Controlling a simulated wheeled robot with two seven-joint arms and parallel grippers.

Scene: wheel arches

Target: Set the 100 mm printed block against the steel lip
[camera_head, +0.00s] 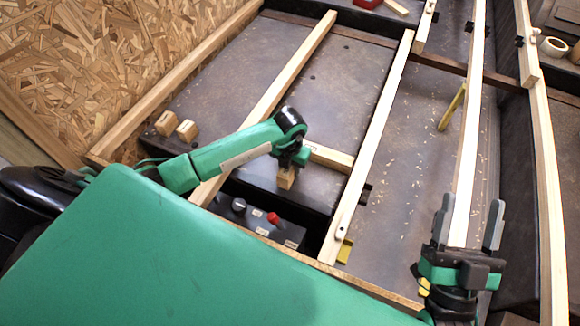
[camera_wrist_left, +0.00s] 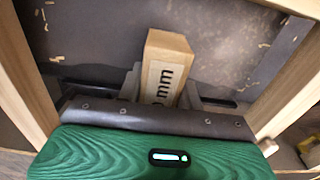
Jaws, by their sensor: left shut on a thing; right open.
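A pale wooden block (camera_wrist_left: 170,62) with black print ending in "mm" is between the jaws of my left gripper (camera_wrist_left: 160,92) in the left wrist view. The rest of its print is hidden by the gripper. In the head view my left gripper (camera_head: 291,160) points down, shut on the block (camera_head: 286,179), near the front edge of the dark metal floor. That edge (camera_head: 265,191) may be the steel lip; I cannot tell whether the block touches it. My right gripper (camera_head: 469,228) is open at the lower right, its fingers either side of a wooden rail.
Long wooden rails (camera_head: 372,140) run across the dark floor (camera_head: 330,90). A short crosspiece (camera_head: 332,158) lies right of my left gripper. Two small blocks (camera_head: 187,130) sit at the left. A dark panel with a red knob (camera_head: 273,218) is below the front edge.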

